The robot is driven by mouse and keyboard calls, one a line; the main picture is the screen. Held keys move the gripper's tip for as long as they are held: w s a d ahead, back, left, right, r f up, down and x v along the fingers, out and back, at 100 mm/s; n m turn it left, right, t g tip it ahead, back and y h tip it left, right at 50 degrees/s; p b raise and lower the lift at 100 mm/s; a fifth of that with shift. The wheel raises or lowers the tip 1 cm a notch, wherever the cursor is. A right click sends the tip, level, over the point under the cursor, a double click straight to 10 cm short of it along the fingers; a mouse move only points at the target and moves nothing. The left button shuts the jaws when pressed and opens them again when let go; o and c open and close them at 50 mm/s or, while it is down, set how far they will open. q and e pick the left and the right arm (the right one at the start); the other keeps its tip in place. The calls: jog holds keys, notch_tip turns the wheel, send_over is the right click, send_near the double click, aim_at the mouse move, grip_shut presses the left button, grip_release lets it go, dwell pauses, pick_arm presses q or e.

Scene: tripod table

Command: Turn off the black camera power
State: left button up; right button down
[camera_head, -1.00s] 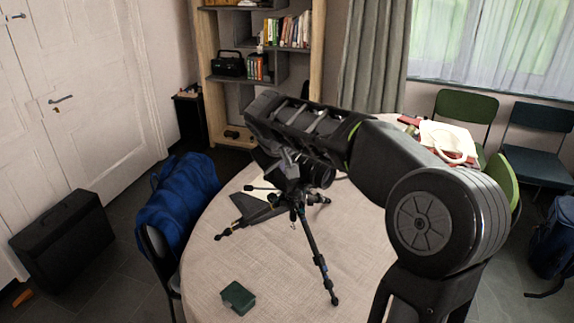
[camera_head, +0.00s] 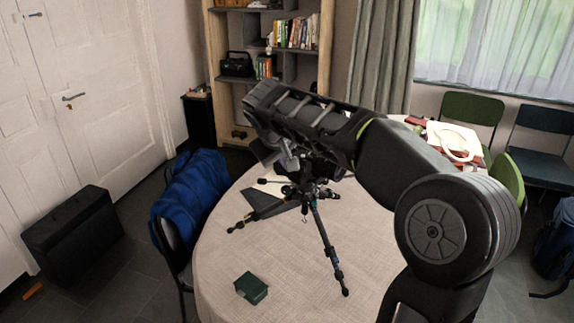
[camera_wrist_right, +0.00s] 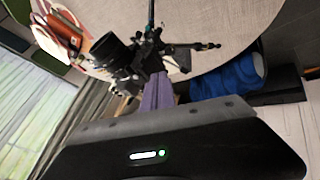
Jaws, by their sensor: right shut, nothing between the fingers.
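The black camera (camera_wrist_right: 112,52) sits on a black tripod (camera_head: 322,238) on the round table. In the right wrist view its lens and side show. In the head view it is mostly hidden behind my right arm. My right gripper (camera_head: 287,160) hangs by the camera's near-left side, above the tripod head. In the wrist view the gripper's fingers (camera_wrist_right: 157,92) are together and empty, close to the camera's lower right; I cannot tell whether they touch it. The power switch cannot be made out. My left gripper is not in view.
The round table (camera_head: 235,262) carries a small dark green box (camera_head: 251,288) in front and a red and white bag (camera_head: 452,140) at the far right. A chair with a blue jacket (camera_head: 190,195) stands at left, beside a black case (camera_head: 72,230). The table's front is mostly clear.

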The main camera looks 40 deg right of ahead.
jog(key=d+v, duration=0.1)
jog(key=v, duration=0.6)
jog(key=shift+s+r+b, duration=0.15)
jog(key=shift+s+b, duration=0.15)
jog(key=shift+b, duration=0.15)
jog(key=shift+w, duration=0.1)
